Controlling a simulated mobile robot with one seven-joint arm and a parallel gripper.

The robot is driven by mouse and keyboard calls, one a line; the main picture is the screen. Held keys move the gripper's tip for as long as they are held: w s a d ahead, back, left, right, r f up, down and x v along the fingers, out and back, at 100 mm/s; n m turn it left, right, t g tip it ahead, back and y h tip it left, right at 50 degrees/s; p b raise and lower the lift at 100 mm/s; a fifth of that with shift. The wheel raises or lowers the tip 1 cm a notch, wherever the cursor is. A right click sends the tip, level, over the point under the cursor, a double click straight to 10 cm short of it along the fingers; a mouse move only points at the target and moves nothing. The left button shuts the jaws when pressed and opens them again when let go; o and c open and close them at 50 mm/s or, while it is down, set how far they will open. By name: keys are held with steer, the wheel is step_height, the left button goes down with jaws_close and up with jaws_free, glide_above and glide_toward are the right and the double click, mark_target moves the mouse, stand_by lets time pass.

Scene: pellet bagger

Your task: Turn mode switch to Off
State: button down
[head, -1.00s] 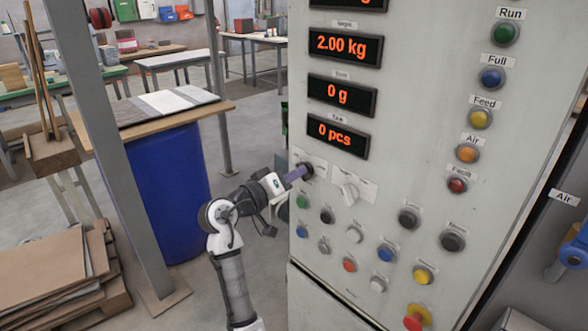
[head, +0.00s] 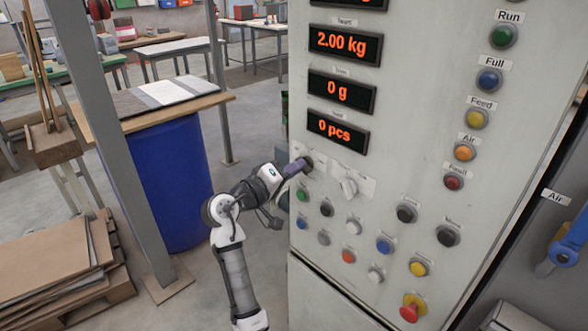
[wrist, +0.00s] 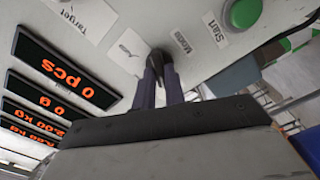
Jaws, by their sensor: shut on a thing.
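The mode switch appears to be the dark knob (head: 309,161) at the left edge of the panel, below the "0 pcs" display. My gripper (head: 299,167) reaches it from the left and is shut on it. In the wrist view, the two fingers (wrist: 158,80) stand on either side of the dark knob (wrist: 156,60). A "Manual" label (wrist: 181,41) is beside the knob, and another label (wrist: 125,46) on its other side is too blurred to read. The fingers hide much of the knob, so I cannot tell its exact setting.
Several push buttons lie below, including a green one (head: 303,195) and a red-and-yellow one (head: 411,309). A grey post (head: 118,140) and a blue drum (head: 170,185) stand left of my arm.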

steer(key=c, duration=1.5)
jaws_free()
steer(key=shift+o, duration=0.2)
steer(key=b+v, duration=0.4)
steer(key=v, duration=1)
